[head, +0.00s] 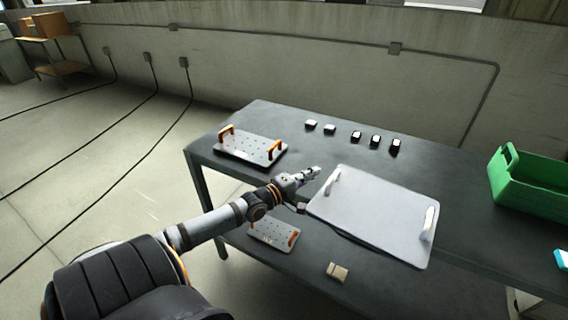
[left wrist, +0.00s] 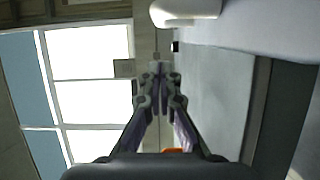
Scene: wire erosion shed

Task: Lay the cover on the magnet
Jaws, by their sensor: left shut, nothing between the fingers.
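A large pale grey plate (head: 375,215) with a white handle at each end lies on the dark table, reaching its front edge; it looks like the cover. I cannot tell whether the magnet is beneath it. My left gripper (head: 314,172) is just left of the plate's left handle (head: 332,182), shut and empty. In the left wrist view its fingers (left wrist: 159,75) are together, and a white handle (left wrist: 185,12) shows beyond them, apart from the tips. My right gripper is not in view.
A perforated plate with orange handles (head: 250,148) lies at the table's left; a similar one (head: 273,233) is on the lower shelf near a beige block (head: 337,272). Several small black-and-white blocks (head: 356,137) line the back. A green crate (head: 530,190) stands at right.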

